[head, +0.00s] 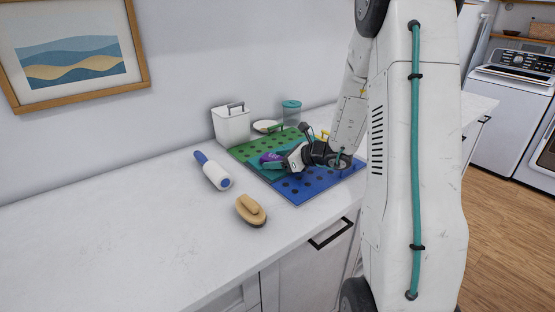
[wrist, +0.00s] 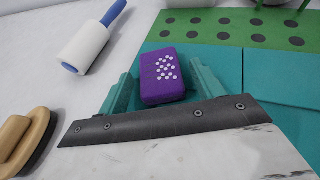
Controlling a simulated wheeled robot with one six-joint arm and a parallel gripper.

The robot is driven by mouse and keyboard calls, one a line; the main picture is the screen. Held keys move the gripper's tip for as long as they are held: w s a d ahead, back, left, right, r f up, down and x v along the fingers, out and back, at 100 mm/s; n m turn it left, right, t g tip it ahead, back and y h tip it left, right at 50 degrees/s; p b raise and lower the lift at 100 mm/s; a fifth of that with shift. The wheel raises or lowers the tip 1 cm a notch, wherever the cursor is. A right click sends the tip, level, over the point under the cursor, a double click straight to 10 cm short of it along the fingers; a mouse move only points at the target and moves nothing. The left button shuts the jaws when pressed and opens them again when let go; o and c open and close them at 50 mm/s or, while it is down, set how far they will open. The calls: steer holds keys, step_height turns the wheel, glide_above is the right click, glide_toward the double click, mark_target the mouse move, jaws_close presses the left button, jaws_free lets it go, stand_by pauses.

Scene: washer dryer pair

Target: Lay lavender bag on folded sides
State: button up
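The lavender bag (wrist: 162,75) is a small purple block with white dots on its face. It also shows in the head view (head: 271,158), at the left part of the dotted cloth. My gripper (wrist: 163,82) has a teal finger on each side of the bag, with narrow gaps showing between fingers and bag, so it looks open around it. The cloth lies flat on the counter, with a green dotted part (head: 247,145) at the back, a teal middle strip (wrist: 210,58) and a blue dotted part (head: 305,188) in front. My arm hides some of it. Whether the bag touches the cloth cannot be told.
A white lint roller with a blue handle (head: 213,171) and a wooden brush (head: 251,210) lie left of the cloth. Behind it stand a white bin (head: 231,125), a small dish (head: 266,126) and a teal-lidded jar (head: 291,112). The counter's left side is clear.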

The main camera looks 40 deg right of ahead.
steer(key=shift+r, duration=0.15)
steer(key=v, duration=1)
steer(key=shift+s+d+r, duration=0.1)
steer(key=shift+s+d, duration=0.1)
steer(key=shift+s+r, duration=0.3)
steer(key=shift+s, duration=0.25)
steer(key=s+a+r+n+g+y, duration=0.1)
steer(key=s+a+r+n+g, duration=0.15)
steer(key=a+n, duration=0.35)
steer(key=s+a+r+n+g+y, duration=0.1)
steer(key=s+a+r+n+g, duration=0.2)
steer(key=a, duration=0.5)
steer(key=s+a+r+n+g+y, duration=0.1)
steer(key=s+a+n+g, duration=0.1)
steer(key=a+n, duration=0.4)
steer(key=s+a+r+n+g+h, duration=0.1)
steer(key=s+n+h, duration=0.3)
steer(key=s+n, duration=0.4)
steer(key=s+a+r+n+g+h, duration=0.1)
steer(key=s+r+n+g+h, duration=0.1)
steer(key=s+n+h, duration=0.2)
steer(key=s+n, duration=0.3)
steer(key=s, duration=0.1)
steer(key=shift+s+a+n+h, duration=0.3)
steer(key=shift+a+n+h, duration=0.1)
